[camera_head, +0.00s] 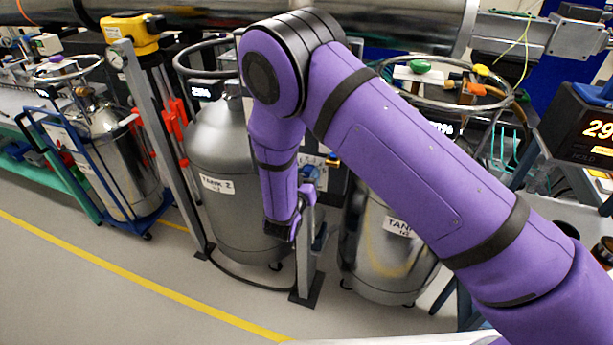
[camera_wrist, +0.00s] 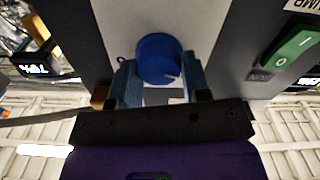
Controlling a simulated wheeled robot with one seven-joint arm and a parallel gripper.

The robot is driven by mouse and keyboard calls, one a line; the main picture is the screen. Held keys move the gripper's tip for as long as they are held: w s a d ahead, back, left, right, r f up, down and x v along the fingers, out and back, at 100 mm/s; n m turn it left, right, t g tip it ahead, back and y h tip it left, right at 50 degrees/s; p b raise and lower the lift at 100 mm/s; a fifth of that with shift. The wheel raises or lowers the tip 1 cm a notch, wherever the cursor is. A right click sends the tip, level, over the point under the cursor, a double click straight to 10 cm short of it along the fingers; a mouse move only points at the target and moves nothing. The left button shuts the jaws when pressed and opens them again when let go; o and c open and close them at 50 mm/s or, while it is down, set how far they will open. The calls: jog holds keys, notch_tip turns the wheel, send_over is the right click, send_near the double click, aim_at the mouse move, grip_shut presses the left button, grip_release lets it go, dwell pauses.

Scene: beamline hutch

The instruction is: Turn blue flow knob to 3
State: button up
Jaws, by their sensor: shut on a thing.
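The blue flow knob (camera_wrist: 158,58) is a round dial on a grey panel (camera_wrist: 200,20). In the wrist view it sits between the two fingers of my gripper (camera_wrist: 158,80), which is shut on it. A light pointer mark shows near the knob's lower right edge. The number scale around the knob is not readable. In the head view my gripper (camera_head: 307,190) is at the panel between the two tanks, and my purple arm covers much of the panel. A bit of blue shows there beside the gripper, too small to tell clearly.
A green rocker switch (camera_wrist: 293,47) is right of the knob in the wrist view. Tank 2 (camera_head: 220,150) stands left of my arm and another tank (camera_head: 385,255) right. A metal post (camera_head: 308,262) stands between them. A readout (camera_head: 590,130) is at far right. The floor in front is clear.

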jog(key=m, duration=0.4)
jog(key=shift+d+m, duration=0.1)
jog(key=shift+m, duration=0.2)
jog(key=m, duration=0.4)
jog(key=shift+s+f+m, duration=0.1)
jog(key=shift+m, duration=0.2)
jog(key=shift+d+f+m, duration=0.1)
jog(key=shift+m, duration=1.9)
jog(key=shift+d+f+m, duration=0.1)
jog(key=shift+m, duration=1.9)
jog(key=o, duration=0.9)
jog(key=shift+r, duration=0.1)
jog(key=shift+o, duration=0.2)
jog(key=shift+s+a, duration=0.1)
